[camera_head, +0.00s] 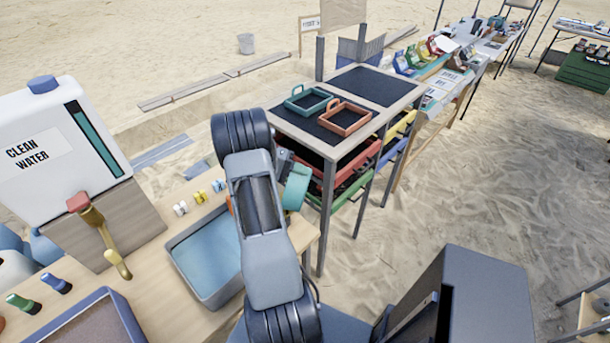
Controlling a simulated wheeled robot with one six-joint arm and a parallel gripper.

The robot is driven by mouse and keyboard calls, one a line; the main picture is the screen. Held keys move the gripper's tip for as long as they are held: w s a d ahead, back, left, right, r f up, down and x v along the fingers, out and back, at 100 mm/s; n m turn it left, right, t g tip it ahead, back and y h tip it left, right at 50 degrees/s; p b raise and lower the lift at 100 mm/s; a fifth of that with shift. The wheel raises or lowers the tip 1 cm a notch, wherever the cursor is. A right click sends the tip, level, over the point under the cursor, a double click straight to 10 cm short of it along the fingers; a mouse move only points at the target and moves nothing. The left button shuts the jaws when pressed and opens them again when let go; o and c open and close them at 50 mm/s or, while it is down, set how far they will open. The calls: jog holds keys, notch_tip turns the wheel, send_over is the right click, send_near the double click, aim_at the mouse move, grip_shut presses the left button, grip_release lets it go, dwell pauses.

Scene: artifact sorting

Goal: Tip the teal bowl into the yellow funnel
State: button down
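A teal rounded piece, which looks like the teal bowl (297,187), shows just right of my arm, above the gap between the wooden bench and the rack. It is partly hidden by my arm, so I cannot tell its full shape or what it holds. A small dark part of my wrist or gripper (284,160) shows just above it. The fingers are hidden, so I cannot tell whether they grip the bowl. I see no yellow funnel in this view. A bit of orange (229,205) shows at my arm's left edge.
A grey tub with a blue inside (179,243) sits on the wooden bench, left of my arm. A white water tank (57,150) with a tap stands further left. The rack (345,152) behind carries a teal tray (307,101) and an orange tray (345,119). Sand at right is open.

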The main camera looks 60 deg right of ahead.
jog(key=r+t, duration=0.1)
jog(key=r+t+y+p, duration=0.1)
jog(key=t, duration=0.1)
jog(key=shift+s+d, duration=0.1)
jog(key=shift+s, duration=0.05)
jog(key=t, duration=0.2)
jog(key=r+t+p, duration=0.1)
jog(key=t, duration=0.1)
jog(key=r+t+y+p, duration=0.1)
jog(key=t, duration=0.1)
jog(key=shift+s+m, duration=0.1)
jog(key=shift+m, duration=0.2)
jog(key=t+p, duration=0.1)
jog(key=t, duration=0.1)
jog(key=r+t+y+p, duration=0.1)
jog(key=t, duration=0.1)
jog(key=shift+p, duration=0.4)
jog(key=shift+f+t, duration=0.1)
jog(key=shift+t, duration=1.1)
jog(key=shift+w+y, duration=0.2)
jog(key=shift+y, duration=0.1)
